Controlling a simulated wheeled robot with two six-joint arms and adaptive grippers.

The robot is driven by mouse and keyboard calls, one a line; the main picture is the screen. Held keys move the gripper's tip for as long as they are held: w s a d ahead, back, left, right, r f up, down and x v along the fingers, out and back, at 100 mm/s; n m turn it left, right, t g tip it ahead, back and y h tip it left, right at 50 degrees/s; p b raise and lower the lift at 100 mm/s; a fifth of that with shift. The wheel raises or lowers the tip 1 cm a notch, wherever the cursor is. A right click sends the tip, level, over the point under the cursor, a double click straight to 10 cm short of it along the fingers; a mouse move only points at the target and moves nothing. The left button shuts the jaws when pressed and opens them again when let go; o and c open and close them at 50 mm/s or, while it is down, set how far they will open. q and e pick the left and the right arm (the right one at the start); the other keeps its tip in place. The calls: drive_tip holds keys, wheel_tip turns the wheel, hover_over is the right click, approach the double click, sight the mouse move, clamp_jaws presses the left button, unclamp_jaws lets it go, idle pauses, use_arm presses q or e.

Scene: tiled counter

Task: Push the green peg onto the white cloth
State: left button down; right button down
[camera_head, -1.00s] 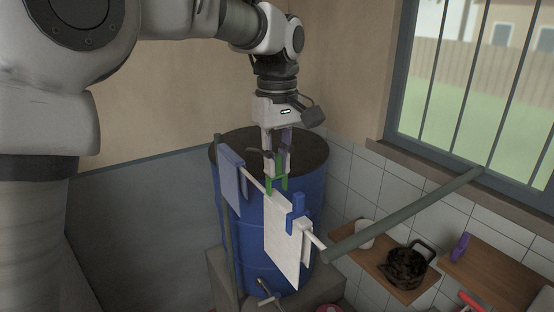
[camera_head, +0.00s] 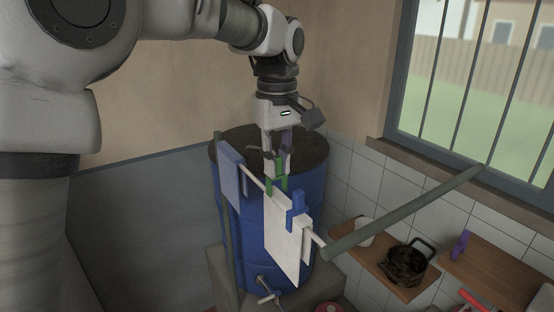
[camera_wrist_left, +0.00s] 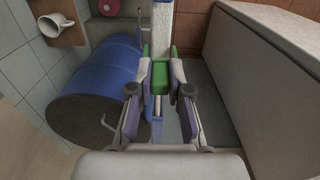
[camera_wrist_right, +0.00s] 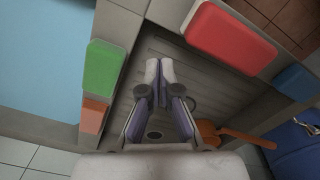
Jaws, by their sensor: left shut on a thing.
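The white cloth (camera_head: 283,246) hangs over a thin rod in the head view, with a blue peg (camera_head: 298,204) on its upper edge. The green peg (camera_head: 282,183) is near the cloth's upper left corner, at the rod. My left gripper (camera_head: 277,163) points down from above and is shut on the green peg. In the left wrist view the green peg (camera_wrist_left: 160,77) sits between the fingertips, with the white cloth (camera_wrist_left: 161,32) just beyond it. I cannot tell whether peg and cloth touch. My right gripper (camera_wrist_right: 159,70) is shut and empty in the right wrist view.
A bluish-purple cloth (camera_head: 231,178) hangs farther left on the rod. A blue barrel (camera_head: 312,205) stands close behind it. A thick grey bar (camera_head: 405,212) crosses to the right. A shelf with a dark pot (camera_head: 407,266) is on the tiled wall.

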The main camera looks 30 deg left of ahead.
use_arm(q)
drive_tip(key=shift+f+b, duration=0.35)
drive_tip(key=shift+f, duration=0.5)
drive_tip(key=shift+p, duration=0.4)
idle(0.3)
drive_tip(key=shift+f, duration=0.65)
idle(0.5)
idle(0.5)
idle(0.4)
drive_tip(key=c, duration=1)
unclamp_jaws()
